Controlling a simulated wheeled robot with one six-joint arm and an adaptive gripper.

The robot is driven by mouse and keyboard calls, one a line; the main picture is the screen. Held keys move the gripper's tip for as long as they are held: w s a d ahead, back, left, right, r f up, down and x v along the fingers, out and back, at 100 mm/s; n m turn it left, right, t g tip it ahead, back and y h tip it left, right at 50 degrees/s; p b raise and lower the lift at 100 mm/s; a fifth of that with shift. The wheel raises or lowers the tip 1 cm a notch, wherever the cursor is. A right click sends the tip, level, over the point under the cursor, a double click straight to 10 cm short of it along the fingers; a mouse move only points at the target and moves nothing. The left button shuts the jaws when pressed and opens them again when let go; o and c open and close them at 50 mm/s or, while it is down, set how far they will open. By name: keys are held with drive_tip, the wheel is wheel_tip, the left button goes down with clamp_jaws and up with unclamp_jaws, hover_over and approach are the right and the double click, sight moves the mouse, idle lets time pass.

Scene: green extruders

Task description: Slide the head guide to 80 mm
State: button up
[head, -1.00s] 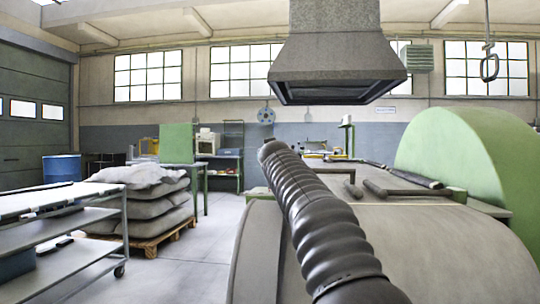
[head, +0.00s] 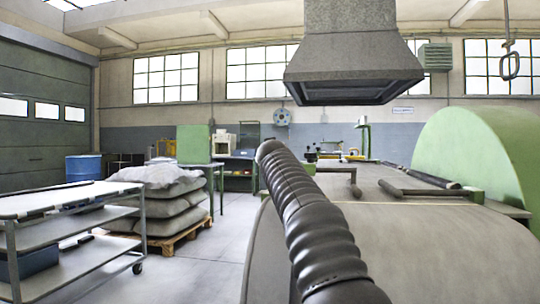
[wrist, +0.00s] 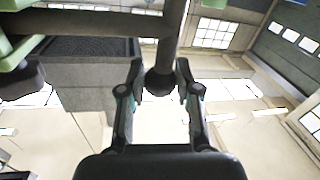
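In the wrist view my gripper (wrist: 160,72) has its two fingers apart, one on each side of a dark rod with a round knob (wrist: 160,83) at its end. Small gaps seem to show between the fingers and the knob; I cannot tell whether either touches. The rod meets a thick dark bar (wrist: 80,23) that crosses the top of the picture. I cannot tell for sure which part is the head guide, and I see no readable scale. My gripper does not show in the head view.
A grey machine (head: 420,245) with a green rounded cover (head: 470,155) fills the right. A grey hood (head: 352,70) hangs above; it also shows in the wrist view (wrist: 85,80). A shelf trolley (head: 70,235) and stacked sacks (head: 165,195) stand left. Floor between sacks and machine is clear.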

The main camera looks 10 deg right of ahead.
drive_tip(key=o, duration=0.3)
drive_tip(key=shift+d, duration=0.1)
drive_tip(key=v, duration=1.2)
idle(0.4)
